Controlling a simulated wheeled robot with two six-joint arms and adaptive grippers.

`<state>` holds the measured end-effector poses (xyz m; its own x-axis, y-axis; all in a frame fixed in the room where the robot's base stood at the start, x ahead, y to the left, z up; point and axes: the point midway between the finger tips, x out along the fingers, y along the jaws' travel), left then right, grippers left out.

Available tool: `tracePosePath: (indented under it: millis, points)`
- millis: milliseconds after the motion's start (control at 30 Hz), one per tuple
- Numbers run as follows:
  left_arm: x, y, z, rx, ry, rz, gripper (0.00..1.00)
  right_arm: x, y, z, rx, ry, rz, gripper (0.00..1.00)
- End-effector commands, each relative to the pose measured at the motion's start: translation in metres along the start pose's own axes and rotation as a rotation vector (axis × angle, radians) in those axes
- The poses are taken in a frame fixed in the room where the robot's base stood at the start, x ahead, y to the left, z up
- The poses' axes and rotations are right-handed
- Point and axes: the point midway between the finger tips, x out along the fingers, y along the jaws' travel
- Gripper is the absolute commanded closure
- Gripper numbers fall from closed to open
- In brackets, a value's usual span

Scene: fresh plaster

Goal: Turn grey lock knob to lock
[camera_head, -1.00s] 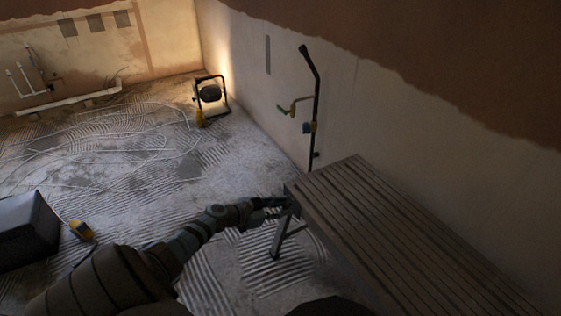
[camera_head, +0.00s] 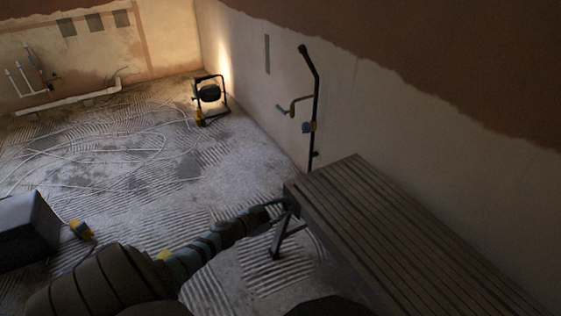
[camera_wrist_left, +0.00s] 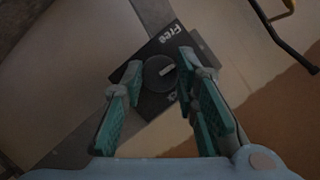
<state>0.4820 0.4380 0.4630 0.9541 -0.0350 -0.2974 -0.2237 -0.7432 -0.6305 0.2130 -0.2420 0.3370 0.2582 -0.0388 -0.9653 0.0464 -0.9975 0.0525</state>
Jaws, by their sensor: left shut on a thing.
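The grey lock knob (camera_wrist_left: 158,76) is a round dark knob with a pale pointer mark, on a black plate (camera_wrist_left: 150,103) in the left wrist view. White letters reading "Free" stand on the plate above the knob; a second pale mark below is partly hidden by a finger. My left gripper (camera_wrist_left: 160,68) is shut on the knob, one teal-padded finger on each side. My right gripper is not in view.
The slatted bench (camera_head: 390,230) runs along the right wall. A black pipe with a green-handled fitting (camera_head: 313,100) stands on that wall. A work lamp (camera_head: 208,93) stands in the far corner. A dark box (camera_head: 28,230) is at left. Cables lie on the ridged floor.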

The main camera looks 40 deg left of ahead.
Motion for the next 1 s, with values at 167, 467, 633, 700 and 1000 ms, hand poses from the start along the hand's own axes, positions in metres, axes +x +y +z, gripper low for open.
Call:
tracePosePath:
  millis: [167, 467, 633, 700, 1000]
  points:
    - [0.000, 0.000, 0.000, 0.005, 0.000, -0.002, 1.00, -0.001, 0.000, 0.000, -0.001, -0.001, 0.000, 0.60]
    - [0.000, 0.000, 0.000, 0.004, 0.000, -0.002, 0.58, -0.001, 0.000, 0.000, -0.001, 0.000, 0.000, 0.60]
    - [0.000, 0.000, 0.000, 0.004, 0.000, -0.002, 0.52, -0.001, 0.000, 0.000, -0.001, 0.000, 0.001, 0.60]
    - [0.000, 0.000, 0.000, 0.004, 0.000, -0.002, 0.52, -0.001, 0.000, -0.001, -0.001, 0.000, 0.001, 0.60]
    - [-0.032, 0.001, 0.001, 0.008, -0.001, 0.002, 0.52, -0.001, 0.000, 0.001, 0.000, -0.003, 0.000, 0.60]
